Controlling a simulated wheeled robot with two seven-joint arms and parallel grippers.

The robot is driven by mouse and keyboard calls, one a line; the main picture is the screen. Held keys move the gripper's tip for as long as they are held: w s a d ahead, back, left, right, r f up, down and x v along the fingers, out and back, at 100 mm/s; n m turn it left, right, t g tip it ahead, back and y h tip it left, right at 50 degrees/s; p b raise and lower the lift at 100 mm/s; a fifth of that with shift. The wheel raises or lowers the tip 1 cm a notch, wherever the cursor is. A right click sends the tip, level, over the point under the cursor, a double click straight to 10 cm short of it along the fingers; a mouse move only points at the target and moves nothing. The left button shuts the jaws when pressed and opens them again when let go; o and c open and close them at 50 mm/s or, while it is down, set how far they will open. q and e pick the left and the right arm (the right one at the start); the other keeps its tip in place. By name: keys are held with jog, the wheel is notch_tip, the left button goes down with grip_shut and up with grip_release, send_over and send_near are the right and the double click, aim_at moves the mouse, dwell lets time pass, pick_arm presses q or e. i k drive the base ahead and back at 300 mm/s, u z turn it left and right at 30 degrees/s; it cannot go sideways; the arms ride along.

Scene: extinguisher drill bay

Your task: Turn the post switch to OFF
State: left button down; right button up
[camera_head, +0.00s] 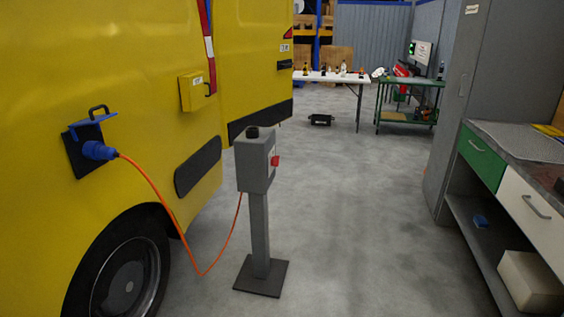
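The post (259,230) is a grey column on a dark square foot plate, standing upright on the floor just left of the middle. On top is a grey switch box (255,165) with a small red switch (275,161) on its right-hand face and a black round cap (252,132) above. I cannot read the switch's position from here. An orange cable (205,272) runs from the box to a blue plug (98,150) in the yellow van's side. Neither of my grippers is in view.
The yellow van (150,110) fills the left, close to the post. A workbench (525,140) with drawers lines the right. Farther back stand a white table (330,77) and a green cart (405,82). A low black object (321,119) lies on the floor. The floor between is clear.

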aim_at(275, 160)
jog(key=z, duration=0.4)
jog(key=i, duration=0.65)
jog(key=z, duration=0.6)
jog(key=i, duration=1.5)
jog(key=u, duration=1.4)
jog(key=i, duration=0.8)
jog(key=u, duration=0.85)
